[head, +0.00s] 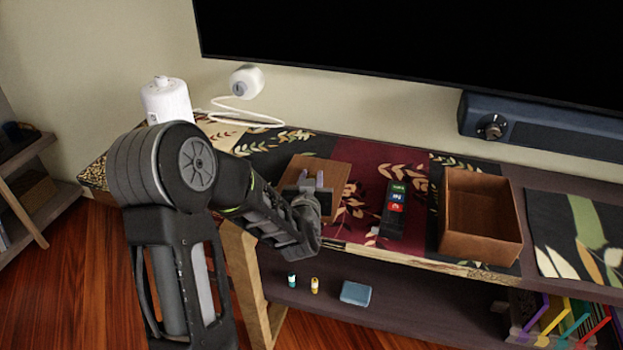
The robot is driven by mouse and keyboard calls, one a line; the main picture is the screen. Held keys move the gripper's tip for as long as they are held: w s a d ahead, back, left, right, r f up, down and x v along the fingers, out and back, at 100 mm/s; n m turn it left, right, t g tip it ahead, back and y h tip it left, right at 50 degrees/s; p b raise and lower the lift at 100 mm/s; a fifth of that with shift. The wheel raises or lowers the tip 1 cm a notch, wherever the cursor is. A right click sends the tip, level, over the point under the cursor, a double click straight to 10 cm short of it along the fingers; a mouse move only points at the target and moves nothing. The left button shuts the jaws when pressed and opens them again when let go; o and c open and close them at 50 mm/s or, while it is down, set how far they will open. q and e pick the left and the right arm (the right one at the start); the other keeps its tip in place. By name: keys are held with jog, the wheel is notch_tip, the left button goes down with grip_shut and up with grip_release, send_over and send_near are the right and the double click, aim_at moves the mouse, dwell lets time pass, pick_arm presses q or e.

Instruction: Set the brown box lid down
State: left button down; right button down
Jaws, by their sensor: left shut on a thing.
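The brown box lid (334,171) is a flat square piece over the left part of the table runner. My left gripper (311,182) is over the near part of the lid and is shut on it. The gripper body hides the lid's near edge, and I cannot tell whether the lid touches the table. The open brown box (483,247) stands upright to the right, apart from the lid, and looks empty. My right gripper is not in view.
A dark remote (393,215) with coloured buttons lies between lid and box. A white cylindrical device (166,101) stands at the back left. A dark screen (400,35) and a soundbar (545,128) are behind. The lower shelf holds a small blue case (356,293) and two small bottles.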

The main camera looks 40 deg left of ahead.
pick_arm(q)
jog(key=c, duration=1.2)
grip_release()
